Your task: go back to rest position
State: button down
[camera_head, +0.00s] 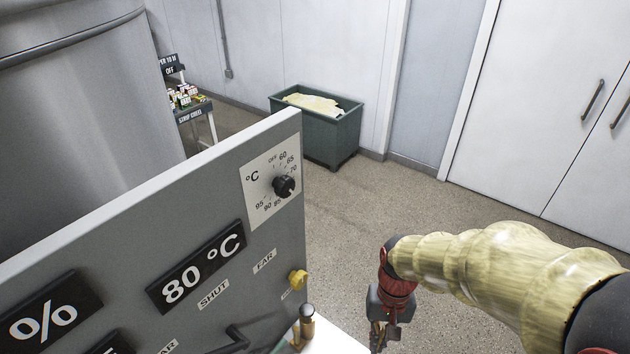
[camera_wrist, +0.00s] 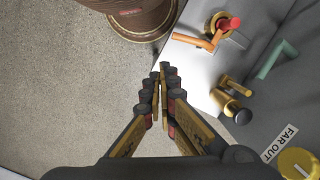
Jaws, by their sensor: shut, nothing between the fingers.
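My gripper (camera_head: 377,338) hangs at the end of my yellowish arm at the lower right of the head view, to the right of the grey control panel (camera_head: 120,235). In the wrist view my gripper (camera_wrist: 160,80) points away with its fingers together and nothing between them. The speckled floor (camera_wrist: 75,80) shows below and to the left of the fingers. The white surface (camera_wrist: 190,85) with handles lies just to their right. I see no contact between the fingers and anything else.
The panel carries a black temperature dial (camera_head: 284,186) and a yellow knob (camera_head: 298,280). In the wrist view are an orange lever (camera_wrist: 195,42), a green lever (camera_wrist: 277,60) and a brown drum (camera_wrist: 140,18). A green bin (camera_head: 318,135) stands by the wall. Floor between is clear.

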jog(key=s+d+r+t+b, duration=0.1)
jog(key=s+d+r+t, duration=0.1)
jog(key=r, duration=0.7)
jog(key=s+d+r+n+t+b, duration=0.1)
jog(key=s+d+r+t+b, duration=0.1)
jog(key=r+t, duration=0.3)
notch_tip(320, 180, up, 4)
jog(key=shift+s+d+f+h, duration=0.1)
jog(key=shift+s+d+h, duration=0.2)
jog(key=shift+h, duration=0.1)
